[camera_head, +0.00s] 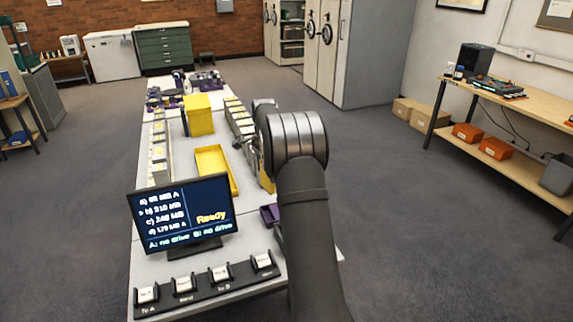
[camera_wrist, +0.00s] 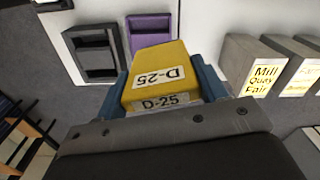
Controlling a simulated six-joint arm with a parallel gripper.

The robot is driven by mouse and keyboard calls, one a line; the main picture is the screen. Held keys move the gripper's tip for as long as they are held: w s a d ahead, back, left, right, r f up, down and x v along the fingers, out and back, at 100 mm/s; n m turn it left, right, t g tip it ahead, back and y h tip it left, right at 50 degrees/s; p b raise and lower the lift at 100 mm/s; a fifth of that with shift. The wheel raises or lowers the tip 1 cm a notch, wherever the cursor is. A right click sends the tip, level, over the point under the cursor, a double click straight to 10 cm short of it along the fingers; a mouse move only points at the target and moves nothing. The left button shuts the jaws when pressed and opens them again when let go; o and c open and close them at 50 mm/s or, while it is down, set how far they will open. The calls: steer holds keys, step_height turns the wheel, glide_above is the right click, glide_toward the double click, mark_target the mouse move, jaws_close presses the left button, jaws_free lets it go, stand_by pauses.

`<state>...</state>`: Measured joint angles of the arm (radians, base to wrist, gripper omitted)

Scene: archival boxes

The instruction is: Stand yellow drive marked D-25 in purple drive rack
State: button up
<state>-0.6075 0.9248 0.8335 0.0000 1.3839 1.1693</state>
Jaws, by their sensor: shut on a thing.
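The yellow drive marked D-25 (camera_wrist: 155,65) is held between the blue fingers of my gripper (camera_wrist: 163,78) in the wrist view. Its D-25 labels face the camera. The purple drive rack (camera_wrist: 150,24) shows just beyond the drive's far end, partly hidden by it; I cannot tell the height gap between them. In the head view a purple piece (camera_head: 270,214), probably this rack, is on the table beside my arm. My gripper is hidden behind my arm there, with only a bit of yellow showing at its left side.
A dark grey rack (camera_wrist: 92,52) stands left of the purple one. Grey boxes, one labelled Mill Quay Fair (camera_wrist: 262,72), stand to the right. In the head view a yellow tray (camera_head: 233,184), a yellow box (camera_head: 200,115) and a monitor (camera_head: 182,215) are on the long table.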

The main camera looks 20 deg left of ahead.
steer(key=shift+s+d+f+m, duration=0.15)
steer(key=shift+s+f+m, duration=0.3)
steer(key=shift+f, duration=1.3)
steer(key=shift+s+d+f+m, duration=0.15)
steer(key=shift+s+f+m, duration=0.2)
steer(key=shift+f, duration=1.4)
steer(key=shift+s+d+f+m, duration=0.15)
steer(key=shift+s+f+m, duration=0.3)
steer(key=shift+f, duration=1.3)
steer(key=shift+w+f, duration=0.1)
steer(key=shift+f, duration=0.2)
steer(key=o, duration=1.3)
step_height(320, 180, up, 17)
steer(key=shift+r, duration=0.2)
steer(key=shift+f, duration=0.1)
